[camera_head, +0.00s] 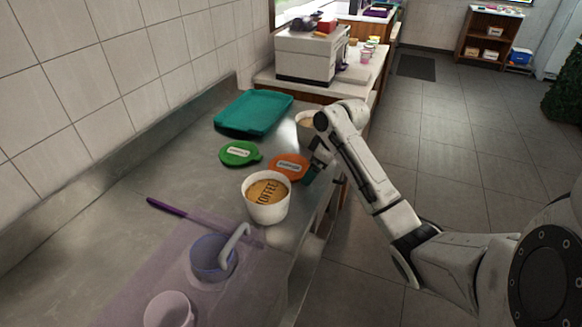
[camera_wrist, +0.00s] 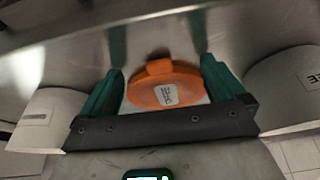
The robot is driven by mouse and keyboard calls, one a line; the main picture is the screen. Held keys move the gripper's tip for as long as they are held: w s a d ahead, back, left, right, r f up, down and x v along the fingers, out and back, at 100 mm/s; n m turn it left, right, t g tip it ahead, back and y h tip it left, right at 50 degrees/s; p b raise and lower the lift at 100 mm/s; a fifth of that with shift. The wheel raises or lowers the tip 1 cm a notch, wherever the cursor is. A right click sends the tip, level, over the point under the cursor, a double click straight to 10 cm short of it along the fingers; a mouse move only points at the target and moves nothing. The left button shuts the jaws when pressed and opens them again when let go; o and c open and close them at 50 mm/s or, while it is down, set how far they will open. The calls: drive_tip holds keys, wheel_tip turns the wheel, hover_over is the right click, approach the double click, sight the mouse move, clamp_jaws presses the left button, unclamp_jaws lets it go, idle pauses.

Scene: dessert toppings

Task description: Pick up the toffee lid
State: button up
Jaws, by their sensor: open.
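An orange lid with a pale label (camera_head: 289,166) lies flat on the steel counter. The label is too small to read, so I cannot confirm that it is the toffee lid. A green lid with a label (camera_head: 240,153) lies to its left. My gripper (camera_head: 316,168) is at the right edge of the orange lid. In the wrist view my open gripper (camera_wrist: 161,72) has one teal finger on each side of the orange lid (camera_wrist: 163,90), and its tab points away from my palm. I cannot tell whether the fingers touch it.
A white bowl with lettered tan contents (camera_head: 268,197) stands just in front of the orange lid. Another white bowl (camera_head: 305,128) stands behind it, partly hidden by my arm.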

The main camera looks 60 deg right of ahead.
drive_tip(key=shift+c, duration=0.3)
drive_tip(key=c, duration=1.7)
drive_tip(key=shift+r, duration=0.1)
